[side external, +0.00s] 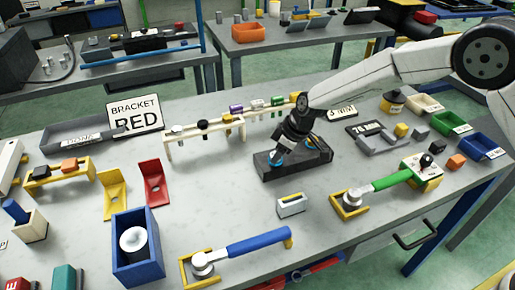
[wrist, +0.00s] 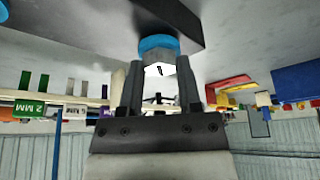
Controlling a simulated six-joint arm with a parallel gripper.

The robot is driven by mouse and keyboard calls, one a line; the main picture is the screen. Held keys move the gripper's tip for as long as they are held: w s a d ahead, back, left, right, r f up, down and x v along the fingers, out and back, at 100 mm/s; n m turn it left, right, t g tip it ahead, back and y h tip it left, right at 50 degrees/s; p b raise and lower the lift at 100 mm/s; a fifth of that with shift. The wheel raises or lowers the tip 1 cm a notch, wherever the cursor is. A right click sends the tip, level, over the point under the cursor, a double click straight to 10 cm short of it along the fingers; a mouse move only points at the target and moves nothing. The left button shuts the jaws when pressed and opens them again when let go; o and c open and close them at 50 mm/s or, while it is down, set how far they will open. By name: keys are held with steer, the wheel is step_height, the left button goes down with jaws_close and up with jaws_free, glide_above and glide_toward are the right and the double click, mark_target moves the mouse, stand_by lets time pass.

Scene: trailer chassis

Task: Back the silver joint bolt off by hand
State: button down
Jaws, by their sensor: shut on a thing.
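My gripper (side external: 279,153) points down at the left ring (side external: 277,162). The wrist view shows the silver bolt (wrist: 159,69) with a hex head, set against the blue ring (wrist: 158,43) on the dark block (wrist: 170,14). The fingers of my gripper (wrist: 158,80) stand on both sides of the bolt head and are shut on it. In the side view my gripper hides the bolt.
A wooden rack (side external: 205,150) stands behind the block. A green-handled wrench (side external: 390,181) and a blue-handled wrench (side external: 258,241) lie in yellow holders at the front. A small white box (side external: 291,206) sits before the block. Grey bench (side external: 225,205) is clear left of it.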

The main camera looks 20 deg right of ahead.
steer(key=shift+s+d+f, duration=0.1)
steer(key=shift+s+f, duration=0.05)
steer(key=shift+f, duration=0.15)
steer(key=shift+c, duration=1.4)
jaws_free()
steer(key=shift+r, duration=0.15)
steer(key=shift+r, duration=0.15)
steer(key=shift+r, duration=0.2)
steer(key=v, duration=0.7)
steer(key=shift+d, duration=0.15)
steer(key=s+d+m+h, duration=0.1)
steer(key=s+d+m, duration=0.4)
steer(key=s+d, duration=0.4)
steer(key=s+d+m+h, duration=0.2)
steer(key=s+d+m, duration=0.2)
steer(key=s+d, duration=0.5)
steer(key=s, duration=0.6)
steer(key=shift+s+d+r+m, duration=0.2)
steer(key=shift+s+m, duration=0.05)
steer(key=shift+m, duration=0.15)
